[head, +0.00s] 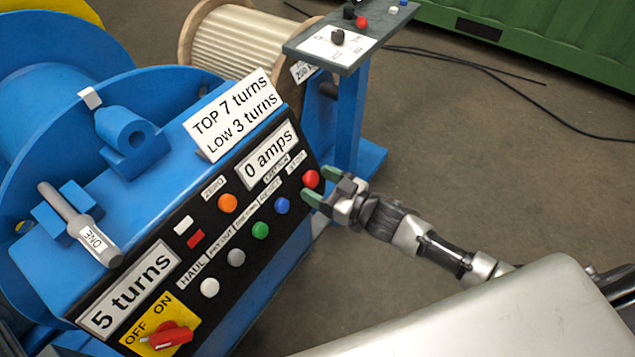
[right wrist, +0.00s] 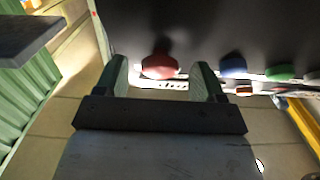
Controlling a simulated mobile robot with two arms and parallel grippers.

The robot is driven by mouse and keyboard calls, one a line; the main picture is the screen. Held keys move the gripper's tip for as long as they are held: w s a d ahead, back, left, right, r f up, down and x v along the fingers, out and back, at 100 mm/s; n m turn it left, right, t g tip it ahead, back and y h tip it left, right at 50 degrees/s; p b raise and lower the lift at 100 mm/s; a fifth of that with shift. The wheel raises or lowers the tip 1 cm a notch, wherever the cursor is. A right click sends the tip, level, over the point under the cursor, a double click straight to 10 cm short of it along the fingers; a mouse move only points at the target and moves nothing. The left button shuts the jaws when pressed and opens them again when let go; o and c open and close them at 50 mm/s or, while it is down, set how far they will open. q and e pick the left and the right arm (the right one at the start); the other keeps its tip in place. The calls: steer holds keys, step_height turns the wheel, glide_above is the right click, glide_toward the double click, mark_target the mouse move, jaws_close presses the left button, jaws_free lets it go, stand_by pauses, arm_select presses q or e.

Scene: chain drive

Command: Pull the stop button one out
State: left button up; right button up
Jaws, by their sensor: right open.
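The red stop button (head: 311,179) sits at the right end of the black control panel (head: 205,262) on the blue winch. My right gripper (head: 318,187) is at that button, with its green-tipped fingers apart. In the right wrist view the red button (right wrist: 160,66) lies between and just beyond the two open fingers (right wrist: 160,85). I cannot tell whether a finger touches it. Nothing is held. My left gripper is not in view.
Blue (head: 282,206), green (head: 261,230), grey (head: 236,257) and white (head: 209,287) buttons run down the panel beside the red one. A red rotary switch (head: 168,337) is at the lower left. A grey-topped blue stand (head: 348,115) rises behind the gripper. Floor to the right is mostly clear.

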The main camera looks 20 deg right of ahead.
steer(key=shift+w+a, duration=0.25)
steer(key=shift+w, duration=0.1)
steer(key=shift+c, duration=0.4)
jaws_close()
steer(key=shift+s+d+r+p, duration=0.3)
steer(key=shift+s+p, duration=0.1)
steer(key=shift+p, duration=0.35)
steer(key=shift+f, duration=0.1)
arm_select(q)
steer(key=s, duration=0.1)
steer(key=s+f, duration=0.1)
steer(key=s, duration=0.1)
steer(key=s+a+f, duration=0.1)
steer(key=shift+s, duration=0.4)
arm_select(e)
steer(key=shift+o, duration=0.4)
jaws_free()
steer(key=shift+s+d, duration=0.1)
